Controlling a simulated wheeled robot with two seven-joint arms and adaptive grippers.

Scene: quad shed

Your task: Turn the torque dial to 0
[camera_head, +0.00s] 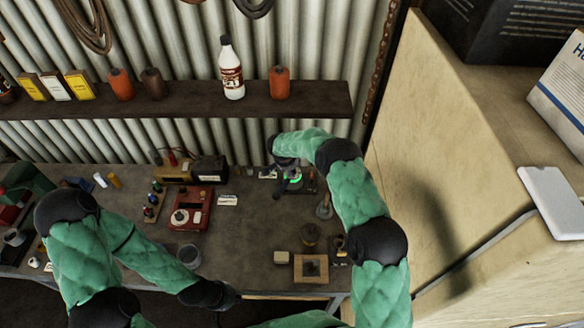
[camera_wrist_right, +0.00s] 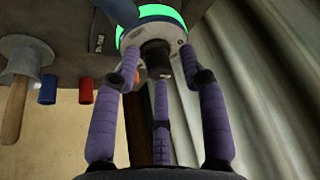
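The torque dial shows in the right wrist view as a round grey housing with a glowing green ring (camera_wrist_right: 160,14) and a dark central knob (camera_wrist_right: 156,55). In the head view its green glow (camera_head: 295,179) shows near the back of the bench, partly hidden by my right arm. My right gripper (camera_wrist_right: 158,68) has its fingers spread around the knob, with visible gaps at both sides. I cannot tell whether any finger touches it. The dial's marks are not readable. My left arm ends in a dark wrist (camera_head: 208,294) near the bench's front edge. Its fingers cannot be made out.
A red meter box (camera_head: 190,210) stands on the bench left of the dial. A grey cup (camera_head: 189,256) and a wooden block (camera_head: 311,268) stand nearer the front. A shelf (camera_head: 180,103) with bottles runs along the corrugated wall. A large beige cabinet (camera_head: 440,130) is at right.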

